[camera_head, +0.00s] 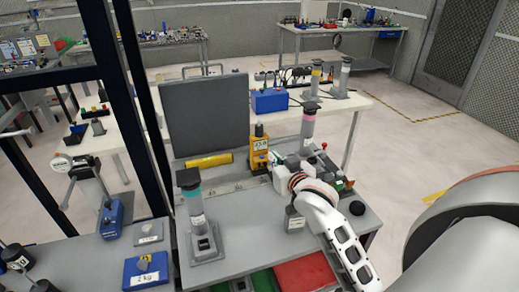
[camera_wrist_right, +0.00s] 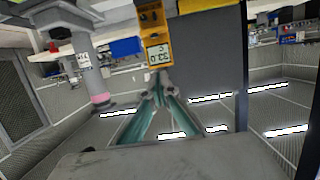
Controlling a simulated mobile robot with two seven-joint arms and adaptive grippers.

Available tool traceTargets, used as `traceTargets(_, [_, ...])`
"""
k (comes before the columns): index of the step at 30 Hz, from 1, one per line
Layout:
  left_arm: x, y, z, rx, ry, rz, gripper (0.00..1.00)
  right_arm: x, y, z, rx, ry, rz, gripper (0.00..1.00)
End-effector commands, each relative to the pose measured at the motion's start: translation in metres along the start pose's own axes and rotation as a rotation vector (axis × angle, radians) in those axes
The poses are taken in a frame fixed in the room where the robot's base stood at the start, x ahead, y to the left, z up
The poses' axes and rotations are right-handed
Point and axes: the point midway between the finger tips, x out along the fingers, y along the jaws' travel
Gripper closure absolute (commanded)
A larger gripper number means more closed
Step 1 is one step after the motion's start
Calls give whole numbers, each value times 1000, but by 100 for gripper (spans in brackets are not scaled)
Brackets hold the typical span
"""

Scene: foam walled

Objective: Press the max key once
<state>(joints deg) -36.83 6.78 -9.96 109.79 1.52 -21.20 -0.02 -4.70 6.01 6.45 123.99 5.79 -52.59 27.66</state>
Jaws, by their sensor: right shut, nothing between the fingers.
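The yellow handheld meter (camera_head: 259,152) stands on the grey bench in front of the large dark panel. It has a small lit display showing digits. In the right wrist view the yellow meter (camera_wrist_right: 149,18) appears upside down, with its display just beyond my fingertips. Small dark marks show on its face, but I cannot read which is the max key. My right gripper (camera_head: 272,172) is shut and empty, close to the lower front of the meter. Its fingertips (camera_wrist_right: 158,92) meet near the display edge; contact is unclear. My left gripper is out of view.
A grey post with a teal band (camera_head: 192,205) stands left of my right gripper. A post with a pink band (camera_head: 308,128) stands behind it. A yellow cylinder (camera_head: 209,160) lies before the dark panel (camera_head: 206,115). A red tray (camera_head: 305,272) sits at the front.

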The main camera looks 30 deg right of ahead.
Motion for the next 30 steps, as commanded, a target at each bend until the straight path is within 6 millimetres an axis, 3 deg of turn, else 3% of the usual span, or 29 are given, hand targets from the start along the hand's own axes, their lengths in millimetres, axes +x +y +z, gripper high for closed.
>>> traceTargets(16, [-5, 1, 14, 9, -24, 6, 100, 7, 0, -1, 2, 2, -1, 100])
traceTargets(20, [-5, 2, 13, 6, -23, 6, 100, 24, 0, -2, 1, 3, 0, 100])
traceTargets(30, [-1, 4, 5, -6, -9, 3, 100, 90, 0, -2, 2, 3, 0, 100])
